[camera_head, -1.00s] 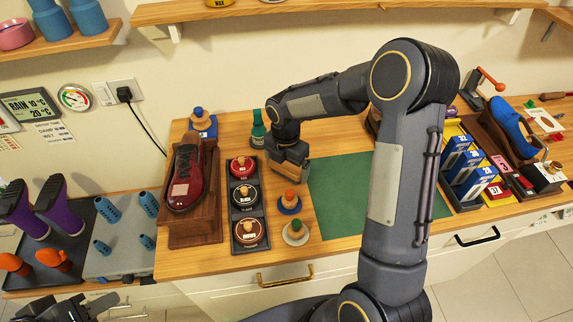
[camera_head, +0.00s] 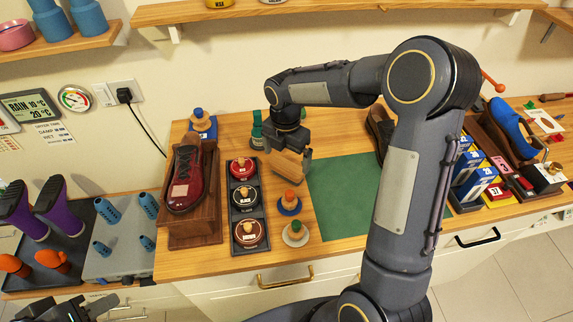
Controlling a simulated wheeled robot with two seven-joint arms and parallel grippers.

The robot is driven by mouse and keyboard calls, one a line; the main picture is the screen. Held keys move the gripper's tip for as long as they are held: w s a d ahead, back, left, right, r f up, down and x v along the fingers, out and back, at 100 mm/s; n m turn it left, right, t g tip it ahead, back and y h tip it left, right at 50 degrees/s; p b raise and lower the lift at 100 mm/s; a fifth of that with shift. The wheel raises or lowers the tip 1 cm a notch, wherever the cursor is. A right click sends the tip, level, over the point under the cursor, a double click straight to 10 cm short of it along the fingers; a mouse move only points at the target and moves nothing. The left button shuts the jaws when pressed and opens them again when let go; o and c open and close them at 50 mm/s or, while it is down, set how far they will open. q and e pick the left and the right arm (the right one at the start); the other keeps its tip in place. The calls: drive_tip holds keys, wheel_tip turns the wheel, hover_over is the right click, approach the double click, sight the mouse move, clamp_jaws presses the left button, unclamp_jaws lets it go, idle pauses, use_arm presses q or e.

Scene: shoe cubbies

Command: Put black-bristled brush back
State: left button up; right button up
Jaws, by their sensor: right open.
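A tan wooden block (camera_head: 287,166), which looks like a brush back, is at my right gripper (camera_head: 291,159) on the workbench, left of the green mat (camera_head: 342,192). Its bristles are hidden, so I cannot tell their colour. The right gripper points down with its jaws open at the block; I cannot tell whether a finger touches it, or whether the block rests on the bench. My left gripper (camera_head: 72,310) is partly in view at the bottom left corner, away from the bench objects. Its jaw opening is unclear.
A black tray (camera_head: 236,219) of polish tins and a red shoe (camera_head: 184,180) on a wooden stand are left of the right gripper. A green bottle (camera_head: 257,131) stands close behind it. Knobbed daubers (camera_head: 289,203) stand in front. The mat's visible part is clear.

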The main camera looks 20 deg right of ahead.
sight(286, 166)
wheel_tip(286, 166, up, 7)
drive_tip(key=s+r+m+t+y, duration=0.2)
drive_tip(key=s+r+m, duration=0.3)
drive_tip(key=s+m, duration=0.65)
drive_tip(key=s+a+f+m+t+y, duration=0.1)
drive_tip(key=s+m, duration=0.6)
drive_tip(key=s+a+f+m+t+y, duration=0.1)
drive_tip(key=s+m+t, duration=0.1)
drive_tip(key=s+m, duration=0.4)
drive_tip(key=shift+s+a+m+t, duration=0.3)
drive_tip(key=shift+s+a+m, duration=0.1)
drive_tip(key=shift+m, duration=0.25)
drive_tip(key=shift+f, duration=0.1)
